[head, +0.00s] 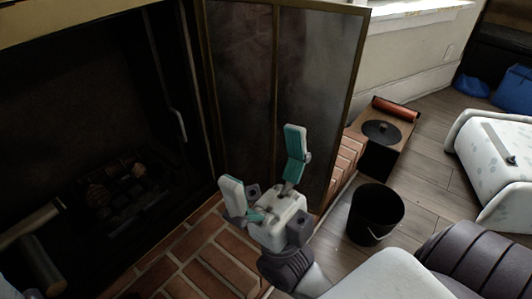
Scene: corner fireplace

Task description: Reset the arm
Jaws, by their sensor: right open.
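My right gripper (262,178) is open and empty in the lower middle of the head view. Its two teal-padded fingers are spread wide and point up and away, with nothing between them. It hovers over the brick hearth (203,258), in front of the open glass fireplace door (240,95). My right arm reaches in from the lower right. My left gripper cannot be seen.
The dark firebox (75,95) with logs (120,185) inside opens at the left. A black bucket (376,215) stands on the wood floor right of the gripper. A wooden box (385,150) stands behind it. Blue bags (513,90) lie at the far right.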

